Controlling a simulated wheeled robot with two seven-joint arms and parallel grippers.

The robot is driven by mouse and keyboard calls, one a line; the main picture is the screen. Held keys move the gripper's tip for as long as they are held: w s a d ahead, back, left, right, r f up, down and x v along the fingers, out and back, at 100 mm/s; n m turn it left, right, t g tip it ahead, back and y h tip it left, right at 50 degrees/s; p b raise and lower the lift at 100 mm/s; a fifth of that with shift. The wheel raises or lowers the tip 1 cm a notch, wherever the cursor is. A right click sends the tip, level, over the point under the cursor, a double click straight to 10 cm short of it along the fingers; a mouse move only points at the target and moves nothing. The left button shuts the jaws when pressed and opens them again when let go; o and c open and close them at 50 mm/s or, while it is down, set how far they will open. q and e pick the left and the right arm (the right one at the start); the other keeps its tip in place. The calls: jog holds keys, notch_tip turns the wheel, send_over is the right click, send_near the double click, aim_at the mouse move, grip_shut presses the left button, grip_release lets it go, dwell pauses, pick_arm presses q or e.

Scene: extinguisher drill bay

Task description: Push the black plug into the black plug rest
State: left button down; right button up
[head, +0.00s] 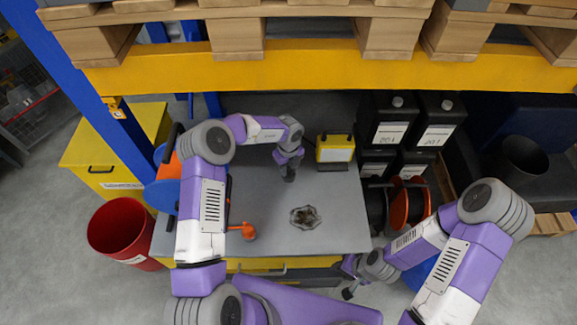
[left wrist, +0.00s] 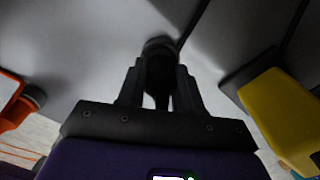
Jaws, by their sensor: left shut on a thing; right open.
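My left gripper (head: 289,174) is low over the back middle of the grey table. In the left wrist view my left gripper (left wrist: 158,88) is shut on the black plug (left wrist: 160,50), a dark round-ended piece between its fingers. The plug is too dark and small to make out in the head view. I cannot make out the black plug rest in either view, nor whether the plug touches anything. My right gripper (head: 350,284) is open and empty, low in front of the table's right front corner.
The grey table (head: 345,225) bears a yellow box (head: 335,149), an orange handled piece (head: 245,231) and a crumpled grey-brown item (head: 305,217). Black canisters (head: 390,120) and an orange reel (head: 400,207) stand right. A red bin (head: 120,230) stands left. A yellow shelf beam (head: 300,68) crosses above.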

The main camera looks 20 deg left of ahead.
pick_arm(q)
jog(key=shift+f, duration=0.35)
jog(key=c, duration=0.7)
grip_release()
jog(key=shift+o, duration=0.2)
jog(key=shift+r+p, duration=4.3)
jog(key=shift+r, duration=0.25)
